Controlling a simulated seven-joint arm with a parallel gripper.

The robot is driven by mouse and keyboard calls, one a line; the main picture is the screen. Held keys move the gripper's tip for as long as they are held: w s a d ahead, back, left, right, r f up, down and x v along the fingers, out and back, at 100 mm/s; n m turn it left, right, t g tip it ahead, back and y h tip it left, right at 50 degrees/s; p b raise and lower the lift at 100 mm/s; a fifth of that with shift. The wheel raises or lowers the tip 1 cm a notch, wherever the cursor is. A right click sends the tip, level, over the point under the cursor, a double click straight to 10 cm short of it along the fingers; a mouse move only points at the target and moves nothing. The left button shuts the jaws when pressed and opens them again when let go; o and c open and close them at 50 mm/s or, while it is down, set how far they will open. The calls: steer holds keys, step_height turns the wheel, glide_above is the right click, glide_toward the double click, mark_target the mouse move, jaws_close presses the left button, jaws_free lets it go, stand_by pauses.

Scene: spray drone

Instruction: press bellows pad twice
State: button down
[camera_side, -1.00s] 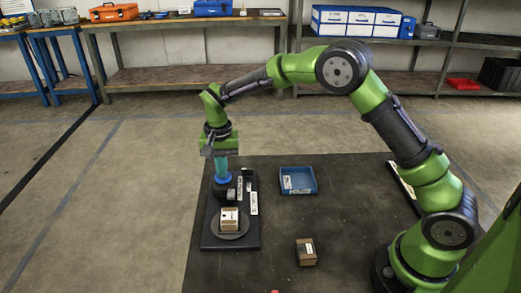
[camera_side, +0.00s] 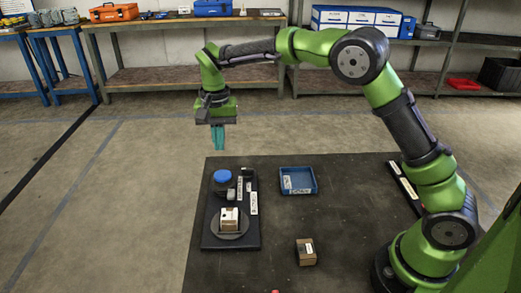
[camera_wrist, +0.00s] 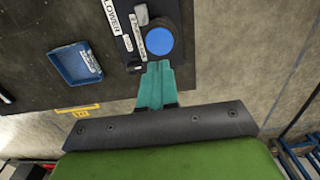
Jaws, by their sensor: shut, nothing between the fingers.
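The bellows pad (camera_side: 222,177) is a round blue disc on a dark base at the far end of a black board (camera_side: 228,244). It also shows as a blue circle in the wrist view (camera_wrist: 159,41). My gripper (camera_side: 218,149) hangs above the pad with clear space between them, its teal fingers pointing down. In the wrist view the teal fingertips (camera_wrist: 159,66) lie together, just below the pad in the picture. The gripper is shut with nothing between the fingers.
A small box (camera_side: 230,217) sits on a round grey plate on the same board. A blue tray (camera_side: 298,190) lies to the right, and a brown box (camera_side: 306,259) stands nearer the front. The dark table between them is clear.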

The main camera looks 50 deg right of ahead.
mark_target(223, 174)
steer(key=shift+r, duration=2)
steer(key=shift+w+r, duration=0.1)
steer(key=shift+r, duration=0.75)
steer(key=shift+d+f, duration=0.1)
step_height(223, 174, down, 14)
steer(key=shift+r, duration=0.1)
